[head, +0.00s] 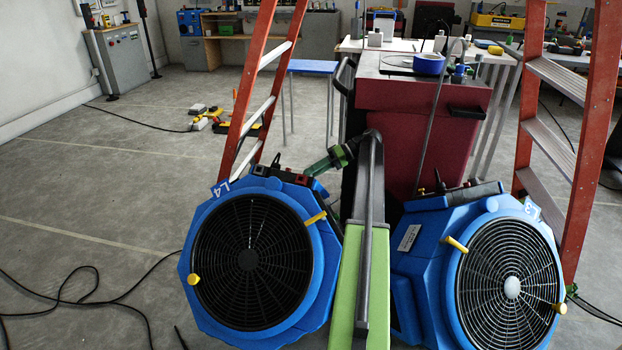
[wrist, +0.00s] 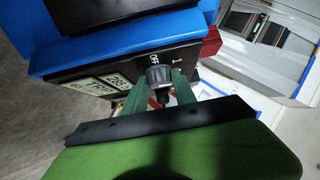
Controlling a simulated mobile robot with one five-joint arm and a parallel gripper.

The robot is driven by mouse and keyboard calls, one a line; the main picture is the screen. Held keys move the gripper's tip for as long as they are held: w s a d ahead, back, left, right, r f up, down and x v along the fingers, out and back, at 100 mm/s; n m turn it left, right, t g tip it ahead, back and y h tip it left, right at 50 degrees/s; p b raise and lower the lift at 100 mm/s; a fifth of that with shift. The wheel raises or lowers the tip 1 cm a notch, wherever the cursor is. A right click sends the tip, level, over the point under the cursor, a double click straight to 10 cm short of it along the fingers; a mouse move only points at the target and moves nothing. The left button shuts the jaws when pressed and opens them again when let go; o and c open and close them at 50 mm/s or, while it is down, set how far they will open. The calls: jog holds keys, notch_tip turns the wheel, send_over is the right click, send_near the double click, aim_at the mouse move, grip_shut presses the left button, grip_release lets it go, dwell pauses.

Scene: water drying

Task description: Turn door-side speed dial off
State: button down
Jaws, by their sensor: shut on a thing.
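Two blue fans stand on the floor in the head view, a left fan (head: 325,262) and a right fan (head: 409,282). My gripper (head: 313,168) reaches the top rear of the left fan, by its dark control panel (head: 262,172). In the wrist view a dark ribbed dial (wrist: 159,76) sits on the black panel (wrist: 75,74), with OFF and 1 marked beside it. The green fingers of my gripper (wrist: 159,88) are shut on the dial, one on each side. The dial's pointer is not clear. I cannot tell which fan is door-side.
A red ladder (head: 245,105) stands behind the left fan and another (head: 592,140) beside the right fan. A dark red cabinet (head: 395,150) stands behind my arm. Black cable (head: 95,302) lies on the left floor, which is otherwise mostly clear.

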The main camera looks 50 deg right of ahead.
dwell(0.6)
jog(key=c, duration=1)
grip_release()
jog(key=shift+c, duration=0.2)
